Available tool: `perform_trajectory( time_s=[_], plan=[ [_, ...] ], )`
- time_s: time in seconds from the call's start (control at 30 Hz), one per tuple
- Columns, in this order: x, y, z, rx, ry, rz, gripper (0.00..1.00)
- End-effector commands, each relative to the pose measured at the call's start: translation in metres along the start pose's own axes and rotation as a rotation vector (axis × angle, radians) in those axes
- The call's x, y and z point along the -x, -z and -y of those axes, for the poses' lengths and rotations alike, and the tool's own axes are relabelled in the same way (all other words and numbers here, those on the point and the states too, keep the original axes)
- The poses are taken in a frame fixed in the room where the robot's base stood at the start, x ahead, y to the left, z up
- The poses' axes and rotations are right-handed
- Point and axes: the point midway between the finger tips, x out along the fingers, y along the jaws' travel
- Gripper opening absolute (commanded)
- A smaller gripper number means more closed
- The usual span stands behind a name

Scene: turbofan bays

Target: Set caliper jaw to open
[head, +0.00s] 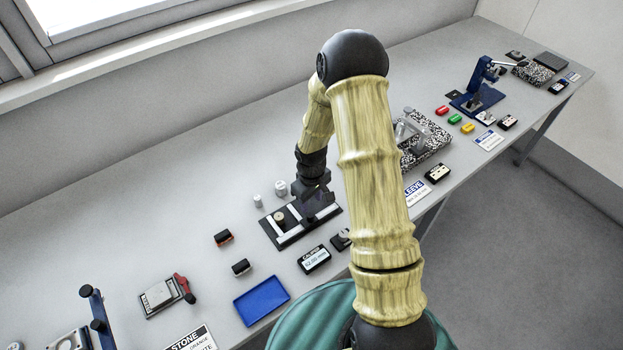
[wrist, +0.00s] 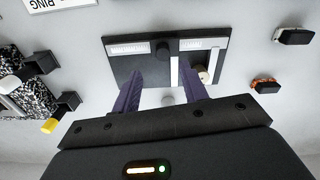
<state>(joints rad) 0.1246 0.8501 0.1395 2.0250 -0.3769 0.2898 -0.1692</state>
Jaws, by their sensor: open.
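The caliper (head: 270,236) is a dark flat plate with white scale strips on the bench, and it also shows in the wrist view (wrist: 119,69). A brass-coloured round piece (head: 280,217) sits on it, right of my fingers in the wrist view (wrist: 203,76). A white upright bar (wrist: 174,72) and a dark knob (wrist: 162,50) lie between my fingers in that picture; which part is the sliding jaw I cannot tell. My gripper (head: 317,196) is over the caliper's right part, its purple fingers spread (wrist: 160,78). Contact is unclear. A caliper readout (head: 314,259) seems to show 52.00 mm.
Two small grey cylinders (head: 269,194) stand behind the caliper. Red-marked (head: 223,238) and black (head: 241,267) blocks and a blue tray (head: 262,300) are to its left. A speckled stone block (head: 432,143) is to the right.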

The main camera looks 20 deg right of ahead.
Motion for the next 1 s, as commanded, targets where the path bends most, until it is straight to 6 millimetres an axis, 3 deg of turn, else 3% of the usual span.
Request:
perform_trajectory(
  time_s=[0.6, 1.0],
  plan=[
    [0.098, 0.0, -0.001, -0.002, -0.002, -0.002, 0.43],
    [0.105, 0.0, -0.001, -0.001, 0.0, 0.001, 0.43]
  ],
)
